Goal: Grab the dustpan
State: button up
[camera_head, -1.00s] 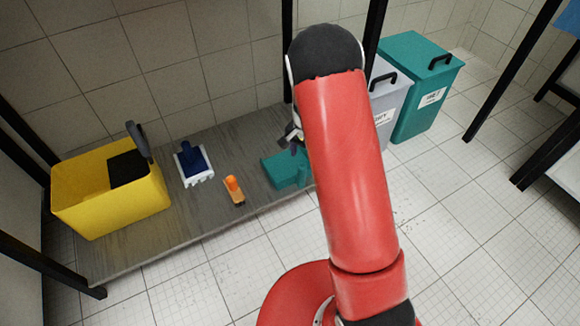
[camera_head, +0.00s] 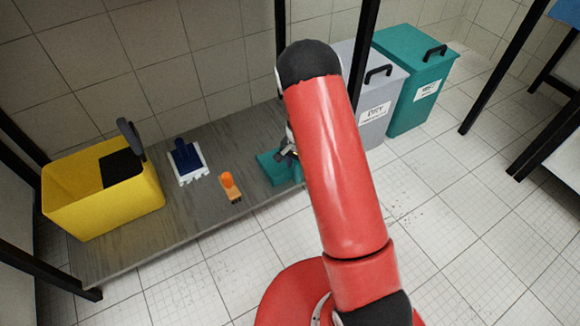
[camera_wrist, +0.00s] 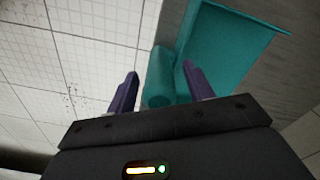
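The teal dustpan (camera_head: 273,168) lies on the grey low shelf, partly hidden behind my red arm in the head view. In the wrist view its pan (camera_wrist: 232,45) fills the upper right, and its rounded handle (camera_wrist: 160,72) points down toward my gripper. My gripper (camera_wrist: 160,70) is open, with one dark finger on each side of the handle as seen from the wrist. A gap shows between the left finger and the handle; the right finger appears closer to it. Whether the fingers are level with the handle is hard to tell. In the head view my gripper (camera_head: 287,150) is mostly hidden.
The shelf (camera_head: 180,232) also holds an orange brush (camera_head: 230,187), a blue and white brush-like tool (camera_head: 187,162) and a yellow bin (camera_head: 105,205). A grey bin (camera_head: 375,110) and a teal bin (camera_head: 415,85) stand right of the black post (camera_head: 362,50).

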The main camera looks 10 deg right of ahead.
grip_shut()
jog(key=shift+r, duration=0.15)
